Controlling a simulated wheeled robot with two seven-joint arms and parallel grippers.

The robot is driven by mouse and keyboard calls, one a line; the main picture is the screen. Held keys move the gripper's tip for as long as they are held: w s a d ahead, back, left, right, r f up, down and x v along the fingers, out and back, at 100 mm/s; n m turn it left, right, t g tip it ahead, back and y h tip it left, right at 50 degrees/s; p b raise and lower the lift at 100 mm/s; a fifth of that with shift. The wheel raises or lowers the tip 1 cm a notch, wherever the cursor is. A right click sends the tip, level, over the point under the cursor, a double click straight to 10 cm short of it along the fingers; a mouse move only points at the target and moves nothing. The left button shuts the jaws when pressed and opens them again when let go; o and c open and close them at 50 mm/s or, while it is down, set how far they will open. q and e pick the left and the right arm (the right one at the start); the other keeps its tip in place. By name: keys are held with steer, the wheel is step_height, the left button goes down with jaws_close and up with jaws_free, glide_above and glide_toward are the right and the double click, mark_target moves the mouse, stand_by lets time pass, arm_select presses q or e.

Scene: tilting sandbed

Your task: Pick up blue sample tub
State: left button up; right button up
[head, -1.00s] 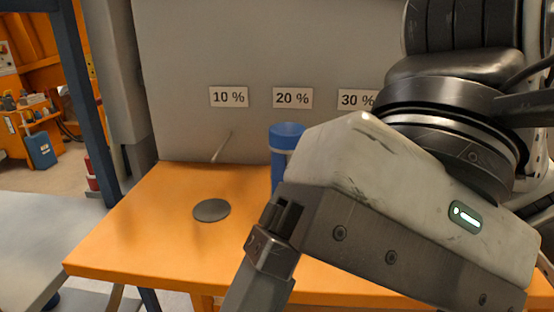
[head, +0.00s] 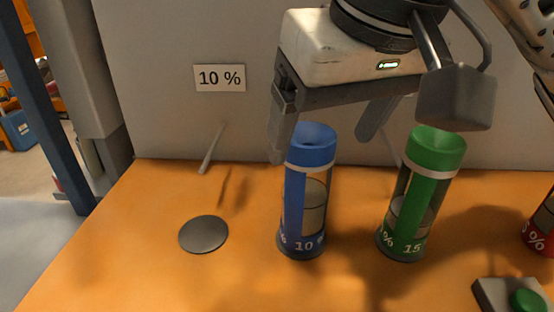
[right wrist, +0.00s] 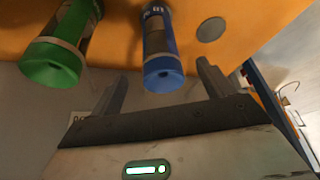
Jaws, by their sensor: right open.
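The blue sample tub (head: 306,195) stands upright on the orange table, marked 10, with a blue cap and a clear window showing grey contents. It also shows in the right wrist view (right wrist: 160,50), with its cap towards the camera between the lines of the two fingers. My right gripper (head: 318,148) is open and empty above and behind the tub in the head view. Its left finger overlaps the edge of the blue cap in the picture; I cannot tell whether they touch. In the right wrist view the fingers (right wrist: 160,84) are spread wide. My left gripper is not in view.
A green tub (head: 418,195) stands close right of the blue one. A red tub (head: 541,225) is at the right edge, near a grey box with a green button (head: 528,300). A grey disc (head: 204,234) lies left. A 10 % label (head: 220,78) is on the back wall.

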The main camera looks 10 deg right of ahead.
mark_target(311, 134)
steer(key=shift+w+a, duration=0.15)
steer(key=shift+w, duration=0.4)
steer(key=shift+w+x, duration=0.2)
steer(key=shift+x, duration=1.15)
steer(key=shift+w+x, duration=0.2)
steer(key=shift+x, duration=1.2)
steer(key=shift+r, duration=0.25)
steer(key=c, duration=1.6)
